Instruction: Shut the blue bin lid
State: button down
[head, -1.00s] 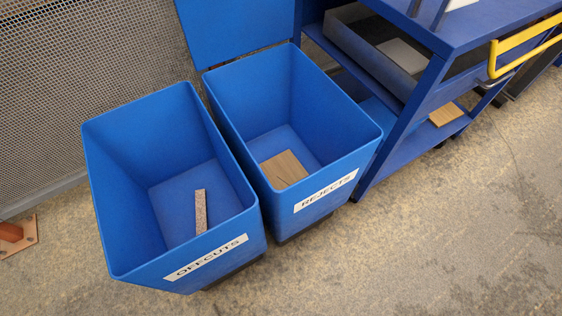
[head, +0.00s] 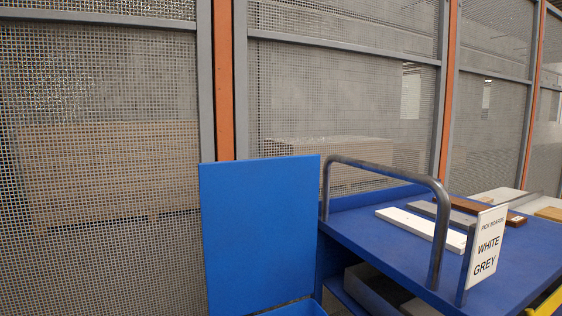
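The blue bin lid (head: 260,232) stands upright and open in the head view, left of the blue cart, in front of the mesh fence. Only a thin strip of the blue bin (head: 298,309) below it shows at the bottom edge. The rest of the bin and its contents are out of the frame. My gripper is not in view.
A blue cart (head: 345,236) stands close to the right of the lid, with a grey metal handle (head: 437,215) rising from it. A mesh fence (head: 100,170) closes off the back.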

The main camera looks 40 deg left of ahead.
aim_at(259, 216)
jog(key=i+l+u, duration=0.15)
jog(key=i, duration=0.35)
jog(key=i+l+u, duration=0.15)
jog(key=i, duration=0.35)
jog(key=l, duration=0.1)
